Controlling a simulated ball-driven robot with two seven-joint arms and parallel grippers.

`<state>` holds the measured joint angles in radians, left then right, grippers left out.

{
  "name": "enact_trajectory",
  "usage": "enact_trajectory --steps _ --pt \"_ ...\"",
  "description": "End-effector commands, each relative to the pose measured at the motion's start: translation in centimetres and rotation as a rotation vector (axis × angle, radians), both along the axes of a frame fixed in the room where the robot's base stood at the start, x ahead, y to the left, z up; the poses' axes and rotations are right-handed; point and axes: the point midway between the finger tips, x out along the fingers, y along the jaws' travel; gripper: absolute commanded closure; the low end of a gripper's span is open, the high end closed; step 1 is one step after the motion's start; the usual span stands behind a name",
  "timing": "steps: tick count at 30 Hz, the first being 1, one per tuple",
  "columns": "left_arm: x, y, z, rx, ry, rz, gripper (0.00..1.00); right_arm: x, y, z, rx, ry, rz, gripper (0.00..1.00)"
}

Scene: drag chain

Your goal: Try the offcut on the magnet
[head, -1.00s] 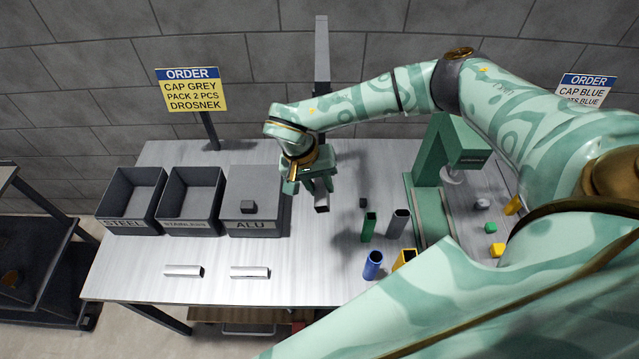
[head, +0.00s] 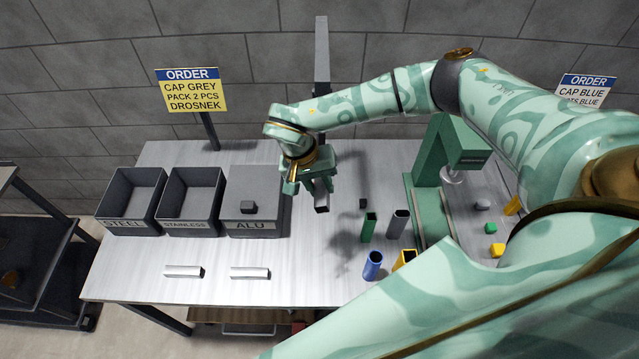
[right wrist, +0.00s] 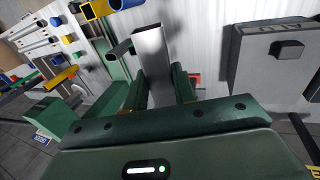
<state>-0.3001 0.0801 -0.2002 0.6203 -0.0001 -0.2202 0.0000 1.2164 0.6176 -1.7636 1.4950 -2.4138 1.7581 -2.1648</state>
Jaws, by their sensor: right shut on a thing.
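My right gripper (head: 319,187) is shut on a grey metal square tube piece, the offcut (head: 322,202), above the middle of the table. The right wrist view shows the offcut (right wrist: 152,58) between the two green fingers (right wrist: 160,88), its open end pointing away from the palm. A small dark block (head: 363,203) stands on the table to the right of the offcut. Another dark block (head: 248,207) sits on the grey top of the ALU bin (head: 256,226). I cannot tell which block, if either, is the magnet. My left gripper is out of view.
Open STEEL (head: 128,225) and STAINLESS (head: 190,224) bins stand left of the ALU bin. Two silver tubes (head: 183,271) (head: 249,273) lie in front. Green (head: 368,227), grey (head: 397,224) and blue (head: 372,265) tubes stand at right, near a green press (head: 428,160).

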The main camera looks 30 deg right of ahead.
Motion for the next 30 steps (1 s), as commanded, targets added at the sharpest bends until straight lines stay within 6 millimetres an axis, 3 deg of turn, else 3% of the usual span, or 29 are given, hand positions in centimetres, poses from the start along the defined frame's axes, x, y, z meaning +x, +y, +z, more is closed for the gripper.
enact_trajectory --steps 30 --pt "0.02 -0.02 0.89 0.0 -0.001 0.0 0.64 -0.85 0.55 0.04 0.0 0.0 0.0 0.99"
